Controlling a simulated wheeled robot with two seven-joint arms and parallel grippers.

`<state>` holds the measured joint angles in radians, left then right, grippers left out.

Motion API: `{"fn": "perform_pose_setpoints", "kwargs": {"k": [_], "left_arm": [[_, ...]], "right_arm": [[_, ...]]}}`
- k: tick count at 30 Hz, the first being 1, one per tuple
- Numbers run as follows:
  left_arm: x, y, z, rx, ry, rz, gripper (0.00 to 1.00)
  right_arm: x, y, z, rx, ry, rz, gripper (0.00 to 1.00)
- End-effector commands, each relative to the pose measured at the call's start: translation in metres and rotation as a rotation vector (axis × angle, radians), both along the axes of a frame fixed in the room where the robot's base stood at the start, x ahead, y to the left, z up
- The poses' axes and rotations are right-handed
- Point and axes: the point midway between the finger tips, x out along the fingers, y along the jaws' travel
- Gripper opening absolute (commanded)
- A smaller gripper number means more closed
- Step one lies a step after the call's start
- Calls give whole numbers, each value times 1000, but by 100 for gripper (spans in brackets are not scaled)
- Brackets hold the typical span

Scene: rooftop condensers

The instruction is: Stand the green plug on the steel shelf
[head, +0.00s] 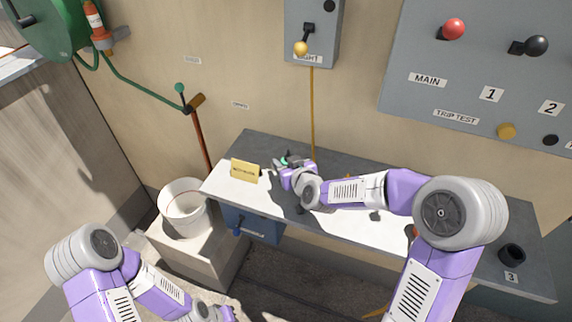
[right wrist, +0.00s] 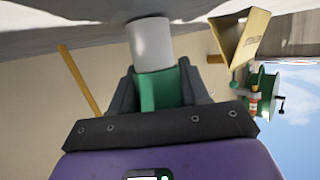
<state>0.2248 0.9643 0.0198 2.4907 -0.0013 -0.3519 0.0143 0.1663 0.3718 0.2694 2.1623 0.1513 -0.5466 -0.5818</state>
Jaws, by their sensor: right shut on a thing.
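The steel shelf (head: 222,190) runs along the wall in the head view, its surface partly sunlit. My right gripper (head: 285,162) is over its left part, near the back. In the right wrist view its dark fingers (right wrist: 160,92) are shut on the green plug (right wrist: 158,88). The plug's pale grey cylindrical end sticks out beyond the fingertips, toward the grey shelf surface (right wrist: 60,14) at the top of that view. I cannot tell whether that end touches the shelf. In the head view the plug is mostly hidden by the gripper. My left arm is at the lower left, its gripper out of frame.
A yellow sign (head: 245,171) stands on the shelf just left of my right gripper; it also shows in the right wrist view (right wrist: 240,40). A black cup-like holder (head: 511,254) is at the shelf's right end. A white bucket (head: 184,207) stands left, below the shelf.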

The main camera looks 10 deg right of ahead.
Motion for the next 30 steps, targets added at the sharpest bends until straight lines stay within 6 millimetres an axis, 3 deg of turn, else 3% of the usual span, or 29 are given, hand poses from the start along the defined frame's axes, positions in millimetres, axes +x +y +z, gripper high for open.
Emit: {"fn": "perform_pose_setpoints", "kwargs": {"k": [1,3,4,8,17,24,30], "left_arm": [[0,0,-3,0,0,0,0],[0,0,-2,0,0,0,0],[0,0,-2,0,0,0,0],[0,0,-2,0,0,0,0],[0,0,-2,0,0,0,0],[0,0,17,0,0,0,0],[0,0,17,0,0,0,0]], "right_arm": [[-4,0,-16,0,29,1,12],[-4,0,-16,1,33,1,12],[-4,-1,-17,0,35,1,50],[-5,-2,-18,0,37,-1,70],[-5,-3,-18,0,39,-2,71],[-5,-3,-1,1,39,-2,71],[-46,-10,18,-2,26,-1,71]]}}
